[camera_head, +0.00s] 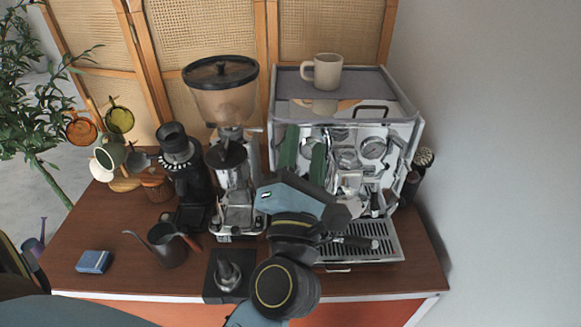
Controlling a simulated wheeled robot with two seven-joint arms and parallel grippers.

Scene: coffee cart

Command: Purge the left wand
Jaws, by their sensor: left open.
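The silver espresso machine (404,140) stands at the back right of the cart, with knobs and gauges on its front. My left gripper (303,155) is at the left part of that front, its two green fingers apart and nothing seen between them. I cannot tell whether a finger touches the machine. The left wand cannot be made out; my left wrist and gripper cover much of that side. The drip tray (375,240) lies below, partly behind my arm. My right gripper is not in view.
A beige mug (327,71) stands on the machine. A grinder (222,95) with a clear hopper stands to its left. A dark pitcher (167,246), a tamper (229,275) and a blue cloth (93,262) are nearer the front.

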